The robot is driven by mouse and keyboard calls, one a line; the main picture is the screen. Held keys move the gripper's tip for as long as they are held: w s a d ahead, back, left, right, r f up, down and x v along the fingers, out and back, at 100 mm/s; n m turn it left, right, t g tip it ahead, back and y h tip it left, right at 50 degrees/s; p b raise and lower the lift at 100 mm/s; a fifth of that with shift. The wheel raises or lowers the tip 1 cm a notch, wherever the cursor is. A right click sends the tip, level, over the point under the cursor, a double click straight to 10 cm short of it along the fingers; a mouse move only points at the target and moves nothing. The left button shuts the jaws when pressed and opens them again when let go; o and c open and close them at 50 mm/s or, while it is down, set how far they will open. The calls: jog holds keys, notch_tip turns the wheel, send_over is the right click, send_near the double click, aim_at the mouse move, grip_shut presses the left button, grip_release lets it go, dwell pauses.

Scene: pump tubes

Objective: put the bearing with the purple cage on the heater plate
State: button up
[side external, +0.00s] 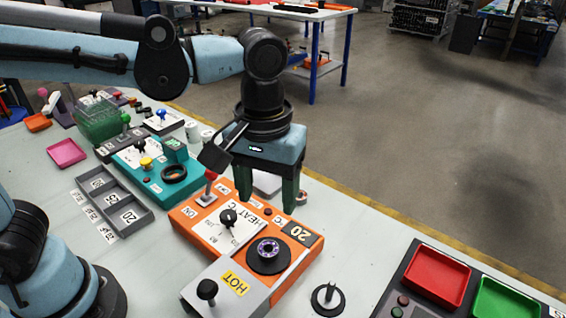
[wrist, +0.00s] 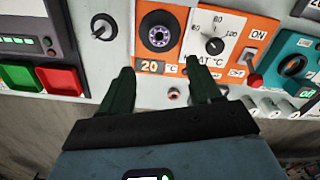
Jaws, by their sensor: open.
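The bearing with the purple cage (side external: 268,248) lies flat on the black round heater plate (side external: 284,262) of the orange heater. In the wrist view the bearing (wrist: 159,36) sits near the middle of the plate (wrist: 176,47), with its dark centre showing. My gripper (side external: 267,203) points down over the back edge of the heater, apart from the bearing. In the wrist view its dark green fingers (wrist: 162,75) are spread with nothing between them, and the bearing is beyond their tips.
The orange heater has a dial (side external: 228,217), a red-knobbed lever (side external: 210,178) and a grey HOT panel (side external: 228,287). A small ring-like part (side external: 302,197) lies behind it. A grey sorting tray (side external: 122,208) is left; red (side external: 437,275) and green (side external: 506,301) bins are right.

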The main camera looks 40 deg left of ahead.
jog(key=a+f+m+t, duration=0.1)
jog(key=a+t, duration=0.2)
jog(key=a, duration=0.5)
jog(key=a+f+m+t, duration=0.1)
jog(key=a+t, duration=0.3)
jog(key=a, duration=0.5)
jog(key=shift+a+f+m, duration=0.25)
jog(key=shift+m, duration=0.55)
jog(key=shift+d, duration=0.1)
jog(key=shift+c, duration=0.2)
